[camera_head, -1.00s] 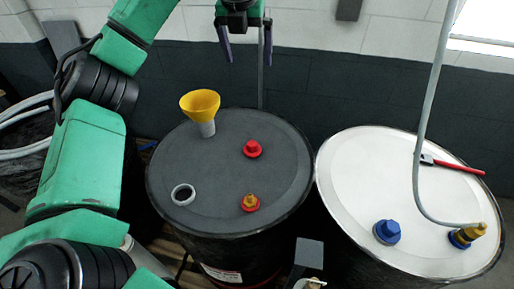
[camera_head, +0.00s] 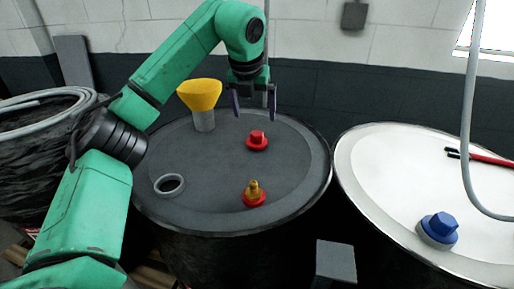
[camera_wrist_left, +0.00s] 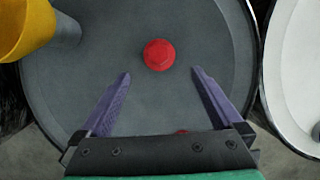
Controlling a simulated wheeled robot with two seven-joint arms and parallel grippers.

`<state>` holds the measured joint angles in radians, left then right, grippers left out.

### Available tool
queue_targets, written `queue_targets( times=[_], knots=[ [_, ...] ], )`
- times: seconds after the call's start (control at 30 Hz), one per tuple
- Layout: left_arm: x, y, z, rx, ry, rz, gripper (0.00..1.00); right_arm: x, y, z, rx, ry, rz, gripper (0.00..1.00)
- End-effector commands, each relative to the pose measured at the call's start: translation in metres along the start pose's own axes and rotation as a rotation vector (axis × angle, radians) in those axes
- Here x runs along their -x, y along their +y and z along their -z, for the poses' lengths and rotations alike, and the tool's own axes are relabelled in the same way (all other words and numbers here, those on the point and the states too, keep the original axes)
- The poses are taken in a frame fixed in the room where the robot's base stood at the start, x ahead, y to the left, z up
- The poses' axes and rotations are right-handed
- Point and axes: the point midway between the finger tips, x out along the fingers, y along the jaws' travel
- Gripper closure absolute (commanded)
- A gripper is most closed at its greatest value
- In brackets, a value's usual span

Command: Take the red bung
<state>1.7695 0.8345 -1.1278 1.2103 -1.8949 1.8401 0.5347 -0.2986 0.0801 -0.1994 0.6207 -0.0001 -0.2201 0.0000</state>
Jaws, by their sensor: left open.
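The red bung (camera_head: 257,141) sits on the dark grey drum lid (camera_head: 222,165), toward its back right. In the left wrist view the red bung (camera_wrist_left: 159,55) lies ahead of the fingertips, centred between their lines. My left gripper (camera_head: 254,114) is open and empty, pointing down above the lid, just behind the bung in the head view. Its purple fingers also show spread in the left wrist view (camera_wrist_left: 160,74). A second red fitting with a brass top (camera_head: 254,194) stands nearer the front of the same lid. My right gripper is not in view.
A yellow funnel (camera_head: 200,95) stands on the lid left of the gripper. An open ring (camera_head: 169,185) is at the lid's left. A white drum lid (camera_head: 385,165) on the right holds a blue cap (camera_head: 438,229) and a red-handled tool (camera_head: 490,159). A grey hose hangs at right.

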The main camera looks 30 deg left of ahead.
Motion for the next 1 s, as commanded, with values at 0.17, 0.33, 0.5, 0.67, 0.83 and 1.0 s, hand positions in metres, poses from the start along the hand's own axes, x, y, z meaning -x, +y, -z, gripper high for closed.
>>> queue_targets(
  times=[0.17,0.33,0.5,0.67,0.83,1.0],
  knots=[
    [-0.041,0.001,-0.001,0.001,0.004,-0.001,0.0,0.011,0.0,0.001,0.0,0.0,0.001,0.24],
    [-0.062,0.001,-0.002,0.0,0.003,-0.002,0.0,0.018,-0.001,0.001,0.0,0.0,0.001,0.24],
    [-0.095,0.003,-0.002,0.0,0.004,-0.002,0.0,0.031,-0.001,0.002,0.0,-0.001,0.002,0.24],
    [-0.107,0.002,-0.002,0.0,0.0,0.0,0.0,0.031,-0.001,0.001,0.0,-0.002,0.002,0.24],
    [-0.107,0.002,-0.002,0.0,0.0,0.0,0.19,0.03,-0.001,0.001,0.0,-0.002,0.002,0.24],
    [-0.106,0.002,-0.002,0.0,0.0,0.0,0.76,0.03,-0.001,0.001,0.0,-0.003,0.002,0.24]
  ],
)
